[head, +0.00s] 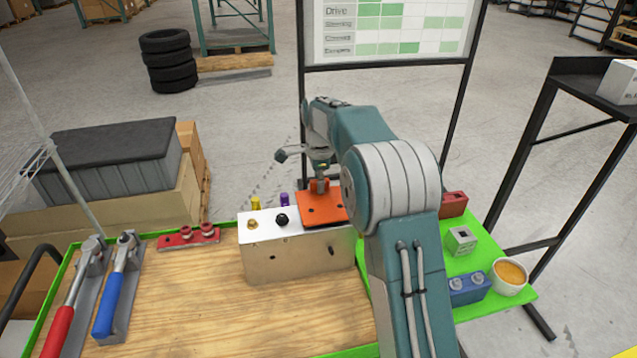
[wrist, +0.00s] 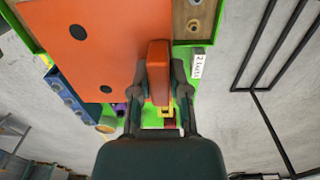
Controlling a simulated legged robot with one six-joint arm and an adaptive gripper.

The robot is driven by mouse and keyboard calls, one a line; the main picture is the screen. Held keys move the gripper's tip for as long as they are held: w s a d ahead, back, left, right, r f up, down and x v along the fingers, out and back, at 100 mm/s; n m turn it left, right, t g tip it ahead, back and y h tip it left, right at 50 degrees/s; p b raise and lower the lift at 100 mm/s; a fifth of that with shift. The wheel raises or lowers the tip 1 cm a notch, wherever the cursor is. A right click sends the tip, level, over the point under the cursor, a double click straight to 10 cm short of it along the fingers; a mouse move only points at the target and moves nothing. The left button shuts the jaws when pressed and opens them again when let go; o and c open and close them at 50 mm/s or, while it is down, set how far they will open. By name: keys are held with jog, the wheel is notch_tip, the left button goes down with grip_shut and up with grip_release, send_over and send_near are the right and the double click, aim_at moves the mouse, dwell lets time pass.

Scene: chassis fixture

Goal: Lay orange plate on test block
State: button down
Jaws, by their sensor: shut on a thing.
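The orange plate (head: 320,216) is a flat sheet with dark holes and an upright orange grip tab. It lies roughly level over the right part of the test block's top in the head view. The test block (head: 290,258) is a silver box with a brass fitting and a black knob on the bare left part of its top. My gripper (head: 320,186) is shut on the plate's tab. In the wrist view my gripper (wrist: 158,85) has the tab between its fingers, and the plate (wrist: 75,60) fills the upper left. I cannot tell whether the plate touches the block.
A wooden work surface (head: 200,300) with a green rim spreads in front. Red-handled and blue-handled clamps (head: 118,290) stand left, a red fixture (head: 188,237) nearer the block.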

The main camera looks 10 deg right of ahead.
jog(key=shift+f, duration=0.5)
jog(key=c, duration=0.5)
grip_release()
jog(key=shift+c, duration=0.2)
jog(key=shift+f, duration=0.1)
jog(key=shift+r, duration=4.55)
